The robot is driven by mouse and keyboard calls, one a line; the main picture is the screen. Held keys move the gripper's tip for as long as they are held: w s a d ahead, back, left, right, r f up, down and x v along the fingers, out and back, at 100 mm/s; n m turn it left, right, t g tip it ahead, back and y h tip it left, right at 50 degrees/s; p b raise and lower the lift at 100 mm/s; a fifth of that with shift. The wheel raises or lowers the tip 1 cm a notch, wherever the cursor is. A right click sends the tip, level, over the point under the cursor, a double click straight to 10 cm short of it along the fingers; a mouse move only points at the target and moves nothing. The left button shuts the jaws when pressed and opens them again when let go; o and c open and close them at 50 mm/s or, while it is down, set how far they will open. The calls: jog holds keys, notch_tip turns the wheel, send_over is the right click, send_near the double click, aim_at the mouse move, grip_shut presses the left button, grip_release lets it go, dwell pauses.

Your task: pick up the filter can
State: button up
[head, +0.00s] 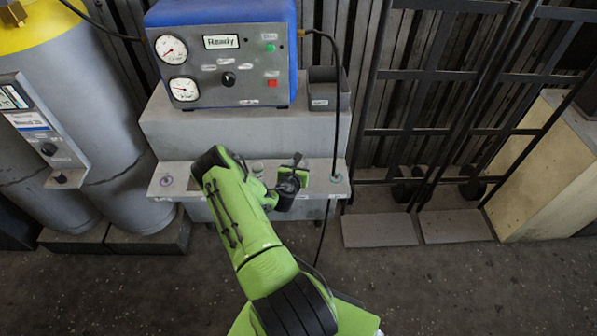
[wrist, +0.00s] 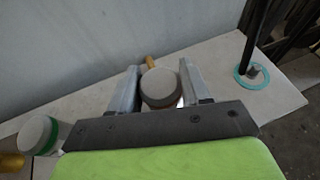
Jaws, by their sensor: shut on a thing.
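A round can with a flat grey-brown top, which looks like the filter can (wrist: 161,88), sits between the two fingers of my gripper (wrist: 160,92) in the wrist view. The fingers are shut on its sides. Its lower part is hidden, so I cannot tell whether it touches the shelf. In the head view my gripper (head: 291,180) is over the right part of the grey ledge (head: 325,176), and the can is not clearly visible there.
A second can with a green band (wrist: 39,135) stands left of my gripper. A black hose drops to a teal ring (wrist: 250,75) on the right. A blue test unit (head: 222,55) and a black bin (head: 327,90) stand behind on the upper step.

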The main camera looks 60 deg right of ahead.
jog(key=shift+r, duration=0.1)
notch_tip(320, 180, up, 28)
jog(key=p, duration=1.2)
jog(key=shift+p, duration=0.35)
